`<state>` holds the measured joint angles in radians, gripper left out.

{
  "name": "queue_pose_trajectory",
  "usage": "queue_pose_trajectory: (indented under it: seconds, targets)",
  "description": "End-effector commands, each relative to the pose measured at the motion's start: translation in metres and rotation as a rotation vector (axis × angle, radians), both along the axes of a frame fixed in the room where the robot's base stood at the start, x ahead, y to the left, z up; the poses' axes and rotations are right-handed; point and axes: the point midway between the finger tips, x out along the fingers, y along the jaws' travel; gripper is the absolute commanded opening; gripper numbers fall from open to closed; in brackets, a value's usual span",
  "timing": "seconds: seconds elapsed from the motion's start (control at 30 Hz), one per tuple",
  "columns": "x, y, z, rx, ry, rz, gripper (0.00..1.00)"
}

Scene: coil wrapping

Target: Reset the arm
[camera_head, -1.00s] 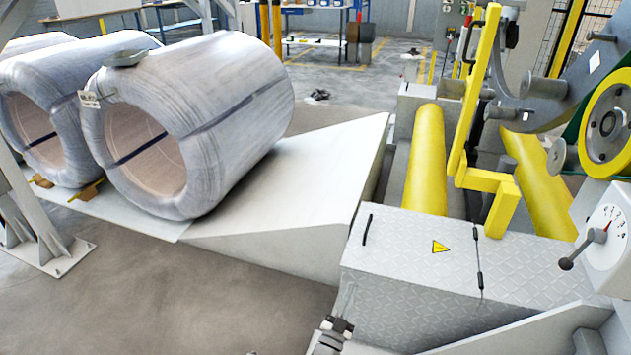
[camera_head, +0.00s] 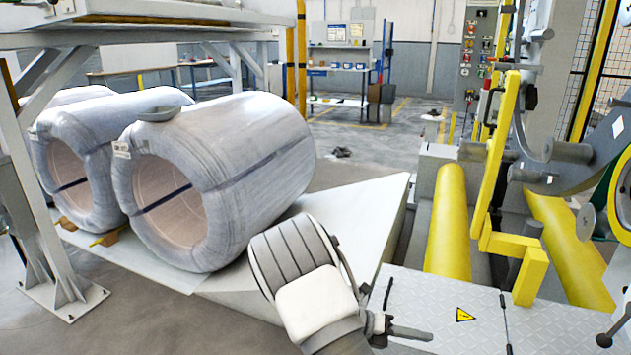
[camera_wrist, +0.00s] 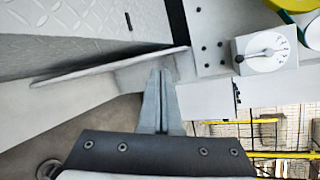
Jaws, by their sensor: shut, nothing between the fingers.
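My arm rises from the bottom middle of the head view, with its white and grey wrist links in front of the ramp. My gripper (camera_head: 428,336) points to the right, in front of the tread-plate deck of the wrapping machine. In the wrist view my gripper (camera_wrist: 162,73) shows two grey fingers pressed together, with nothing between them. Beyond the fingertips there is a light grey machine frame (camera_wrist: 208,62). I cannot tell the exact gap between the fingers and the machine.
Wrapped coils (camera_head: 235,165) lie on the left beside the white ramp (camera_head: 365,215). Yellow rollers (camera_head: 447,225) and a yellow upright arm (camera_head: 494,150) stand on the right. A steel post (camera_head: 45,230) stands at far left.

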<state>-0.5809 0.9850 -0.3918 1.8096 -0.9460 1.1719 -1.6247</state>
Motion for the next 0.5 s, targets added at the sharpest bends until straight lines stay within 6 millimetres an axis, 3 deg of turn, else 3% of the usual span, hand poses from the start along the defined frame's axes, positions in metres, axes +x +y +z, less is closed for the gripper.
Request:
queue_pose_trajectory:
  seconds: [0.5]
  targets:
    - [-0.068,0.012,0.090,0.436,-0.732,-0.616,0.00]
